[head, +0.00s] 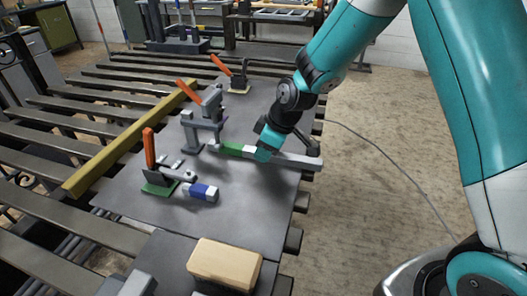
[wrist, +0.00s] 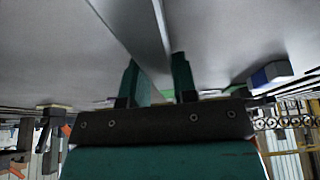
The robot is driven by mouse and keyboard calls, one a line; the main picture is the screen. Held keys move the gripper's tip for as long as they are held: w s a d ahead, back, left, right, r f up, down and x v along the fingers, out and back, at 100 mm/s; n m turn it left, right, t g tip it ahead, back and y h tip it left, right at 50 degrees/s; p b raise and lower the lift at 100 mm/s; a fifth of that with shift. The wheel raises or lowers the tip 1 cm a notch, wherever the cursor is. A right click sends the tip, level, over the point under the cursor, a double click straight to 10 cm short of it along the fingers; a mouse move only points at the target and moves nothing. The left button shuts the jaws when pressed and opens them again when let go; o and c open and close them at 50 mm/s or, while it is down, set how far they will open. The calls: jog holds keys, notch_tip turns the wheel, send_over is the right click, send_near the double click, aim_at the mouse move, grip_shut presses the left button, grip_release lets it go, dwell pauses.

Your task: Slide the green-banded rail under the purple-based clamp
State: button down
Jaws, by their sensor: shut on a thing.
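The green-banded rail (head: 297,160) is a long grey bar with a green band and a white part toward its left end. It lies across the dark table top. My gripper (head: 264,152) is shut on it just right of the green band. In the wrist view the rail (wrist: 150,30) runs between the two fingers (wrist: 158,82). The rail's left end is close to the foot of the middle clamp (head: 209,112), which has a raised orange handle. I cannot make out a purple base there, nor whether the rail end touches it.
A green-based clamp (head: 160,187) stands in front, beside a blue-banded piece (head: 203,191). A yellow-based clamp (head: 240,83) stands behind. A tan block (head: 224,262) lies at the near edge. A yellow beam (head: 130,145) borders the table top (head: 235,215) on the left.

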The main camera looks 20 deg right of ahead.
jog(key=shift+w+d+p, duration=0.2)
jog(key=shift+w+d, duration=0.95)
jog(key=shift+w, duration=0.6)
jog(key=shift+w+d+p, duration=0.2)
jog(key=shift+w+d, duration=0.95)
jog(key=shift+w, duration=0.55)
jog(key=shift+w+d+p, duration=0.2)
jog(key=shift+w+d, duration=0.95)
jog(key=shift+w, duration=0.6)
jog(key=c, duration=0.8)
grip_release()
jog(key=b+v, duration=0.1)
jog(key=v, duration=1.6)
jog(key=s+a+r+m+g+p, duration=0.1)
jog(key=s+a+r, duration=0.2)
jog(key=s+a, duration=0.35)
jog(key=s+a+r+m, duration=0.15)
jog(key=s+a, duration=0.25)
jog(key=s, duration=0.5)
jog(key=shift+m+g+y, duration=0.3)
jog(key=shift+m+g, duration=0.4)
jog(key=shift+m, duration=0.15)
jog(key=s+a, duration=0.1)
jog(key=s, duration=0.5)
jog(key=s+a+p, duration=0.1)
jog(key=s, duration=0.5)
jog(key=s+a, duration=0.1)
jog(key=s, duration=0.6)
jog(key=shift+a+f, duration=0.2)
jog(key=shift+a, duration=0.05)
